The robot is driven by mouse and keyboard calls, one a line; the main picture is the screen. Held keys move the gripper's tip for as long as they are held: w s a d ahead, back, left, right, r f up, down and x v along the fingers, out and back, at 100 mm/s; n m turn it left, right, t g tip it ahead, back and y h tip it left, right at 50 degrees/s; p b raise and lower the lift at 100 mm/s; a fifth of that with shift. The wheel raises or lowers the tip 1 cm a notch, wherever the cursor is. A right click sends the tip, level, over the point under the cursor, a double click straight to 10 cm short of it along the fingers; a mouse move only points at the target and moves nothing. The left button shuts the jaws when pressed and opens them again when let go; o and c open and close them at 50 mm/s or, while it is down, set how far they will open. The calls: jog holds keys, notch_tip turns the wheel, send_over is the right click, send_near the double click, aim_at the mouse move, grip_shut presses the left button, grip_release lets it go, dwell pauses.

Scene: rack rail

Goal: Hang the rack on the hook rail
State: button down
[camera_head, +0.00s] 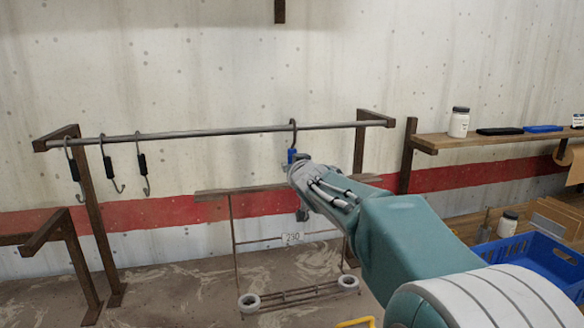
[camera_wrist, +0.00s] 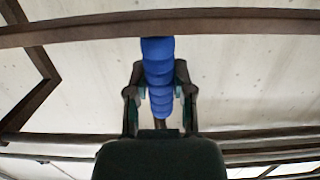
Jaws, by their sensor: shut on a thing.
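The hook rail (camera_head: 215,131) is a grey horizontal bar between brown posts in front of the wall. A metal hook with a blue ribbed grip (camera_head: 291,156) rises to the rail's right part, its curve seen at the rail. Whether it bears on the rail, I cannot tell. My gripper (camera_head: 296,174) is shut on this grip, whose ribs show between the fingers in the wrist view (camera_wrist: 158,75). Below is the rack (camera_head: 240,190), a thin brown frame with a "230" tag and pale rings at its lower corners. Its join to the hook is hidden by my gripper.
Several hooks with black grips (camera_head: 143,165) hang on the rail's left part. At right, a shelf (camera_head: 460,139) holds a white jar (camera_head: 459,122) and flat items. A blue crate (camera_head: 520,258) stands below it. The rail between the black hooks and blue grip is free.

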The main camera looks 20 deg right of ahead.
jog(key=shift+f, duration=0.2)
jog(key=shift+c, duration=2)
grip_release()
jog(key=shift+f, duration=0.15)
jog(key=s+r, duration=0.2)
jog(key=s, duration=1)
jog(key=s+a+f+g, duration=0.1)
jog(key=s+f+g, duration=0.4)
jog(key=s+f, duration=0.5)
jog(key=s+a+f+g, duration=0.2)
jog(key=s+f+g, duration=0.3)
jog(key=s, duration=1.3)
notch_tip(320, 180, down, 5)
jog(key=shift+s+a+r+g, duration=0.1)
jog(key=shift+s+a+g, duration=0.1)
jog(key=shift+a+g, duration=0.15)
